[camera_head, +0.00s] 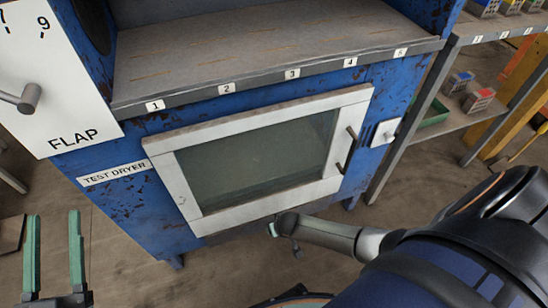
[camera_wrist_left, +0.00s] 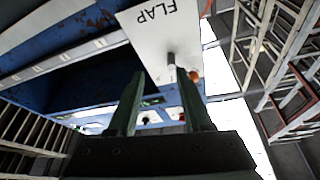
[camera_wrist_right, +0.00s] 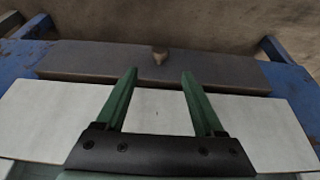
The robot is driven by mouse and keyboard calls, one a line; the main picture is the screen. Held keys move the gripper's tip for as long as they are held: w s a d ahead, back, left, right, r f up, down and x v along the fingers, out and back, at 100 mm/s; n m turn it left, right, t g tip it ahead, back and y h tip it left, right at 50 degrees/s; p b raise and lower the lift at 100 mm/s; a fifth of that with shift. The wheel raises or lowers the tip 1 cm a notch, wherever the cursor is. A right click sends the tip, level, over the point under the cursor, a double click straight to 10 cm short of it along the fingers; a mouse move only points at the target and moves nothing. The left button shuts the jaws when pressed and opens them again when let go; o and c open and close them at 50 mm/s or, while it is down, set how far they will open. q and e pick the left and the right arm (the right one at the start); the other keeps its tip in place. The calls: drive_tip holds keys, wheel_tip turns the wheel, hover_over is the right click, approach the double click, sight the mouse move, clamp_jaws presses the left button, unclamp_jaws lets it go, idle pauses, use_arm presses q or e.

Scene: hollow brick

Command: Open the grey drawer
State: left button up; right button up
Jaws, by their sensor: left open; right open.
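The grey drawer (camera_wrist_right: 90,62) is a dark grey front with a short round knob (camera_wrist_right: 159,55) in the right wrist view. It lies beyond a pale strip of the dryer door frame. My right gripper (camera_wrist_right: 158,72) is open and empty, its fingertips overlapping the drawer front in the picture, with the knob just beyond and between them. I cannot tell whether they touch. In the head view the drawer is a narrow grey strip (camera_head: 238,230) under the door, mostly hidden by my right arm. My left gripper (camera_head: 54,222) is open and empty at lower left, apart from the machine.
The blue machine (camera_head: 130,210) carries a white-framed, glazed dryer door (camera_head: 260,160) with a dark handle. A white FLAP panel (camera_head: 60,90) with a knob is at upper left. A shelf (camera_head: 450,125) stands at right. Bare floor (camera_head: 130,270) shows in front.

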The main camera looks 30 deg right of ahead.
use_arm(q)
drive_tip(key=s+d+r+m+t+h+b, duration=0.1)
drive_tip(key=s+r+m+t+h+b, duration=0.1)
drive_tip(key=s+r+m+h, duration=0.55)
use_arm(e)
drive_tip(key=shift+b+x, duration=3)
drive_tip(key=shift+x, duration=2.35)
use_arm(q)
drive_tip(key=f+n, duration=0.1)
drive_tip(key=w+f, duration=0.1)
drive_tip(key=f+n, duration=0.1)
drive_tip(key=f, duration=0.1)
drive_tip(key=shift+w+d+f+n, duration=0.1)
drive_tip(key=shift+w+d+n, duration=0.15)
drive_tip(key=shift+w+n, duration=0.1)
use_arm(e)
drive_tip(key=shift+w, duration=0.1)
use_arm(q)
drive_tip(key=shift+g, duration=0.3)
use_arm(e)
clamp_jaws()
